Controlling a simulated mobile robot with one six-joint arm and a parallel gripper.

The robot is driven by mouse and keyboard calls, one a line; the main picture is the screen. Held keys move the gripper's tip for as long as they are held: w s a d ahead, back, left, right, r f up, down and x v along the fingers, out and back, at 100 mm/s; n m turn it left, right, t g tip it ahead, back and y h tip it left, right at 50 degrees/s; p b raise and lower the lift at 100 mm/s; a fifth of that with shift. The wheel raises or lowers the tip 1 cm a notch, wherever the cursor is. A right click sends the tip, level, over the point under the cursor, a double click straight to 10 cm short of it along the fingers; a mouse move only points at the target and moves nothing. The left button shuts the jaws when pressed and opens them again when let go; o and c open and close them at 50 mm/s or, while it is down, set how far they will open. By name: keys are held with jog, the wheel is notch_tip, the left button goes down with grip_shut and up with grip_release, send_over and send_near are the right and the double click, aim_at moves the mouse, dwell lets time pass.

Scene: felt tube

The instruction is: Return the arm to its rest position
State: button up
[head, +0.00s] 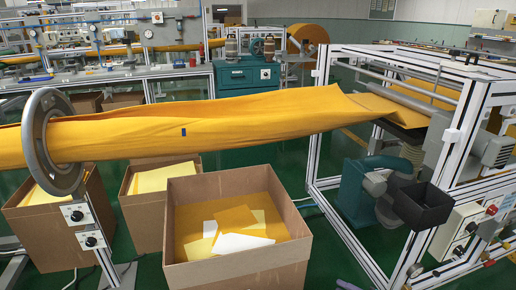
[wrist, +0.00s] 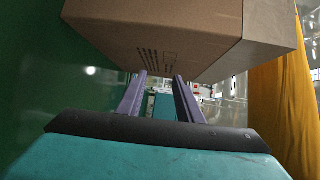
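My gripper (wrist: 160,80) shows in the wrist view, with two purple fingers spread apart and nothing held between them. A teal part in the foreground and a dark curved band lie behind the fingers. A brown cardboard box (wrist: 150,35) with printed marks fills the top of that view, just past the fingertips; I cannot tell whether they touch it. My arm and gripper do not show in the head view.
A yellow felt tube (head: 230,120) runs from a grey ring (head: 40,140) to a metal-framed machine (head: 318,130). An open cardboard box (head: 240,268) with sheets stands below it. Other boxes stand to its left. Yellow felt (wrist: 278,100) borders the right of the wrist view.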

jog(key=s+a+r+n+g+y+p, duration=0.1)
jog(key=s+a+r+n+g+p, duration=0.2)
jog(key=a, duration=0.7)
jog(key=s+a+r+n+g+p, duration=0.1)
jog(key=s+a+r+g+p, duration=0.2)
jog(key=a, duration=0.7)
jog(key=s+a+r+n+g+h+p, duration=0.1)
jog(key=s+a+n+g+h+p, duration=0.15)
jog(key=s+a+g+p, duration=0.65)
jog(key=s+a+r+n+g+h+p, duration=0.1)
jog(key=s+r+h+p, duration=0.1)
jog(key=s, duration=0.5)
jog(key=s+a+r+n+g+h+p, duration=0.1)
jog(key=s+n+h, duration=0.1)
jog(key=s, duration=0.6)
jog(key=s+d+r+h+p, duration=0.1)
jog(key=s+d+h, duration=0.4)
jog(key=d, duration=0.5)
jog(key=shift+d+m+h, duration=0.35)
jog(key=shift+h, duration=0.5)
jog(key=shift+s, duration=0.1)
